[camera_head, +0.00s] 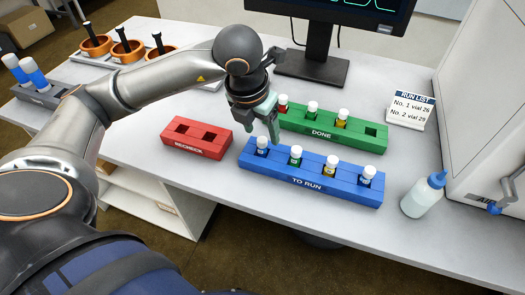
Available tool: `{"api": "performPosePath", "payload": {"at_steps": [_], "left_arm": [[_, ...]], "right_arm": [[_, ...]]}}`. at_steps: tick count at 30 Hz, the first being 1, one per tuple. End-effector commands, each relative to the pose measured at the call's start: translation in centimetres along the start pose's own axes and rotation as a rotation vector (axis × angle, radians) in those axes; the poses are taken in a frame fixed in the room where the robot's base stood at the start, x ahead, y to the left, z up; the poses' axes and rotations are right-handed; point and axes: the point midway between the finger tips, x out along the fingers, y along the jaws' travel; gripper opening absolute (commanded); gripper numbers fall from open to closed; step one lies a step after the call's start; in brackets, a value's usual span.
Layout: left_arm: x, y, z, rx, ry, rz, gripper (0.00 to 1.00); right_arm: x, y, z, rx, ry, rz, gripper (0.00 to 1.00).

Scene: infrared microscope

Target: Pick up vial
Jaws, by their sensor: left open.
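The blue TO RUN rack (306,182) holds a row of white-capped vials. From the left these are a blue-looking vial (262,146), a green vial (295,156), an amber vial (329,169) and another blue vial (367,176). Their label numbers are too small to read. My left gripper (262,129) is open and points down just above the leftmost vial in the TO RUN rack. It looks empty; I cannot tell whether a fingertip touches the cap. My right gripper is not in view.
The green DONE rack (321,132) behind holds three vials and has an empty right slot. The red RECHECK rack (195,150) shows empty slots. A run list card (411,108), a monitor stand (313,68), a wash bottle (423,196) and a white instrument (480,110) stand around.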

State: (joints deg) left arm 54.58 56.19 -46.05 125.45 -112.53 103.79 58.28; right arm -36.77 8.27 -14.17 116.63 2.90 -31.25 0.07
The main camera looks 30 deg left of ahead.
Motion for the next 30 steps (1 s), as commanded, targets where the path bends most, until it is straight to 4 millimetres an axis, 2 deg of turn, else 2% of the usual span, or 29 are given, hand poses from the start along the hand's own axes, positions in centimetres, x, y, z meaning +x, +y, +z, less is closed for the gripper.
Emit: {"api": "performPosePath", "payload": {"at_steps": [4, 12, 21, 30], "left_arm": [[1.2, 0.2, -0.1, -0.001, 0.003, 0.001, 0.67], [5.0, 0.8, -0.3, 0.000, 0.003, -0.001, 0.67], [5.5, 0.7, -0.2, 0.002, -0.001, -0.001, 0.67], [5.4, 0.7, -0.2, 0.001, -0.001, -0.001, 0.34]], "right_arm": [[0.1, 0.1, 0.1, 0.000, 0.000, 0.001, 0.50], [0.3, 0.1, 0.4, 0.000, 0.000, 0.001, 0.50], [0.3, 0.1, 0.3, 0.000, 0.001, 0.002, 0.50], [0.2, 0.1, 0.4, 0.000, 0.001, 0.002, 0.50]]}}
